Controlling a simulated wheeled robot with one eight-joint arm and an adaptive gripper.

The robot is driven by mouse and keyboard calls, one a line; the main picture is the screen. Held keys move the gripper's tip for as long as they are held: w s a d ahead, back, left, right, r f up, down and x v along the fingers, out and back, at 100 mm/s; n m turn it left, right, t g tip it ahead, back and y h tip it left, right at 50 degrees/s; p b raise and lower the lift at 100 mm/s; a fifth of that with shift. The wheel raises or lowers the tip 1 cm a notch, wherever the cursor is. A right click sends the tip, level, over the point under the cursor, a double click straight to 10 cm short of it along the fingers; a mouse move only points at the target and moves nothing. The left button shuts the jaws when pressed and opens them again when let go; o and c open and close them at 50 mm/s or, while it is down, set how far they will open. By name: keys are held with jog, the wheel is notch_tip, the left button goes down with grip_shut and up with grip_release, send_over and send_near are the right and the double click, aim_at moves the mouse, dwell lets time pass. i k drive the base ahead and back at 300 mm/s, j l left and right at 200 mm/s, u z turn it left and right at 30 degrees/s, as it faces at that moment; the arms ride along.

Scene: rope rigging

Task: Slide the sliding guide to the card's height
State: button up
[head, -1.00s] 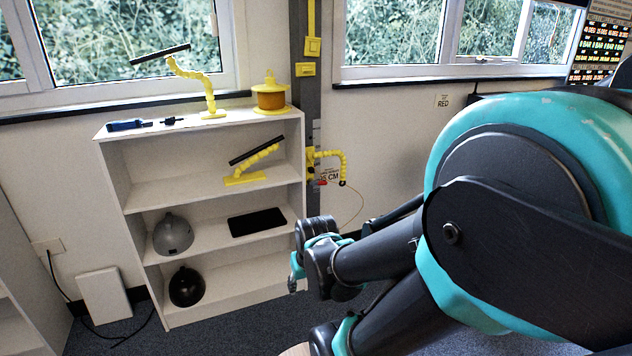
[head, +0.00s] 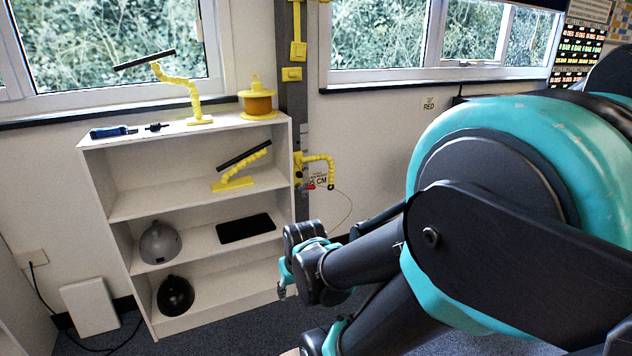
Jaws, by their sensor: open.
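The sliding guide, a yellow segmented arm (head: 320,158) with a hooked end, sits on the grey vertical post (head: 293,100) beside the shelf unit. A thin cord hangs in a loop from the guide's end. My gripper (head: 284,284) is low in front of the shelf unit's right side, below and apart from the guide. It is open and seems empty; its fingers are partly hidden by my wrist.
A white shelf unit (head: 195,208) stands left of the post. My arm fills the right side.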

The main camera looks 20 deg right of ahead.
aim_at(298, 175)
jog(key=i+z, duration=0.55)
jog(key=z, duration=0.15)
jog(key=i+z, duration=0.35)
jog(key=k+j, duration=0.05)
